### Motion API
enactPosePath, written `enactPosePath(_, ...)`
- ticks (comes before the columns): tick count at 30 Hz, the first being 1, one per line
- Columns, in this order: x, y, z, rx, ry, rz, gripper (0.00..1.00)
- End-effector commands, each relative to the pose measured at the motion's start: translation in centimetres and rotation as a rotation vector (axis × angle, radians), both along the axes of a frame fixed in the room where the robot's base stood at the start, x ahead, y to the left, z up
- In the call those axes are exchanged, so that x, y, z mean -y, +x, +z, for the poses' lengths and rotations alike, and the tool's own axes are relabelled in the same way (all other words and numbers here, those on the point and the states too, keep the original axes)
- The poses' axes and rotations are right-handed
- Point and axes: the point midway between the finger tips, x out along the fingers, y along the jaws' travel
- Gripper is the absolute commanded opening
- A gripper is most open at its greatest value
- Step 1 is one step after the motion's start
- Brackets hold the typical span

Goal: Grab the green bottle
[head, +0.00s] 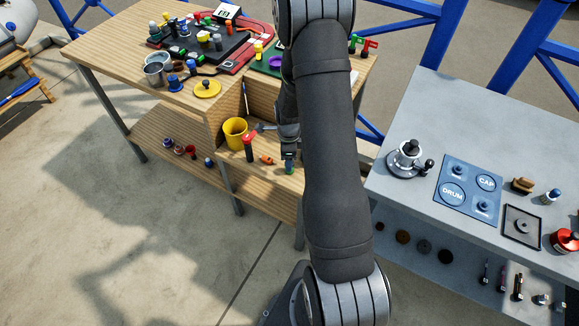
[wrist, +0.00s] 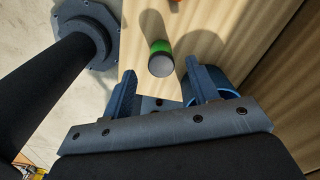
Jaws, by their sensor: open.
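The green bottle (wrist: 160,48) is on the wooden lower shelf, with its round grey end towards me in the wrist view. In the head view a small green part of it (head: 289,169) shows just below my gripper (head: 290,156), and the arm partly hides that area. In the wrist view my gripper (wrist: 160,90) is open and empty. The bottle lies ahead of the fingertips, in line with the gap between them. I see no contact between finger and bottle.
A yellow bucket (head: 235,133), a red-topped tool (head: 248,147) and a small orange thing (head: 267,159) are left of my gripper. A wooden upright panel (wrist: 285,90) stands on the right in the wrist view. A grey bench (head: 440,130) stands at right.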

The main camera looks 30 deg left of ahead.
Motion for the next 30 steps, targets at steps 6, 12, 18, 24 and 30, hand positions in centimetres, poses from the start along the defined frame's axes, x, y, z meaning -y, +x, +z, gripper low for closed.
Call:
enactPosePath(6,0.0,0.0,-2.2,-0.003,-0.001,0.0,0.54)
enactPosePath(12,0.0,0.1,-4.6,-0.002,-0.001,0.0,0.54)
enactPosePath(18,0.0,0.1,-5.3,0.0,0.0,0.0,0.54)
enactPosePath(24,0.0,0.1,-5.2,0.0,0.0,0.0,0.44)
enactPosePath(30,0.0,0.1,-5.2,0.0,0.0,0.0,0.06)
